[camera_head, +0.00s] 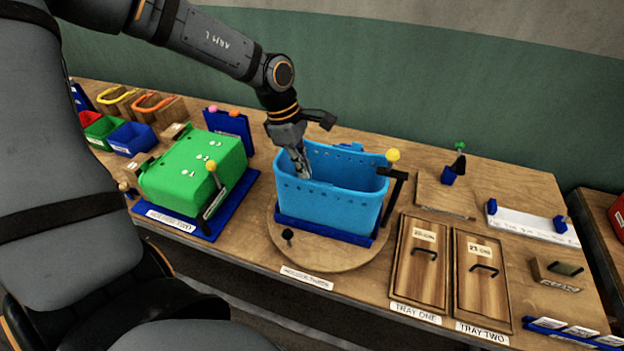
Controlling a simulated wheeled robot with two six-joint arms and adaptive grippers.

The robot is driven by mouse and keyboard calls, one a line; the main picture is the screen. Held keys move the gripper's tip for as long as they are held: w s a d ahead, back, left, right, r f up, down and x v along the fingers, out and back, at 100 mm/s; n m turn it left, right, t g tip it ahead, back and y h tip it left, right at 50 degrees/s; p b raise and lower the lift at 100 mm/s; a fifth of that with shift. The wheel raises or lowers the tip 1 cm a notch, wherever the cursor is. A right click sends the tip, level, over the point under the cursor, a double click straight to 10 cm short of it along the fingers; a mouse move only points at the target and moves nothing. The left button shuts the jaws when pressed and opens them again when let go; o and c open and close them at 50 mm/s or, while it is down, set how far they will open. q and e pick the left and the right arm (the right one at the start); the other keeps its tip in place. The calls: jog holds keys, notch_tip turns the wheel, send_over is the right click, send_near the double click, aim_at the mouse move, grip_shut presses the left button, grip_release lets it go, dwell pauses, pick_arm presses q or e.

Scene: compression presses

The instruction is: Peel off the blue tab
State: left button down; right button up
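My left gripper (300,162) points down into the open top of a light-blue bin (325,206), near its left end. Its fingertips are close to the inner wall; whether they touch it, or hold anything, is too small to tell. The bin sits on a dark-blue base on a round wooden turntable (340,256). I cannot pick out a blue tab for certain. Small blue pieces sit at both ends of a white strip (525,222) at the right. My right gripper is not in view.
A green press block (195,168) on a blue base stands left of the bin. Two wooden tray lids (421,262) (481,272) with black handles lie to the right. Small red, green and blue bins (132,138) are at the far left.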

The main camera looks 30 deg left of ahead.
pick_arm(q)
jog(key=shift+r, duration=0.2)
jog(key=shift+r+p, duration=0.35)
jog(key=shift+r, duration=0.2)
jog(key=shift+r+p, duration=0.95)
jog(key=shift+r, duration=1.05)
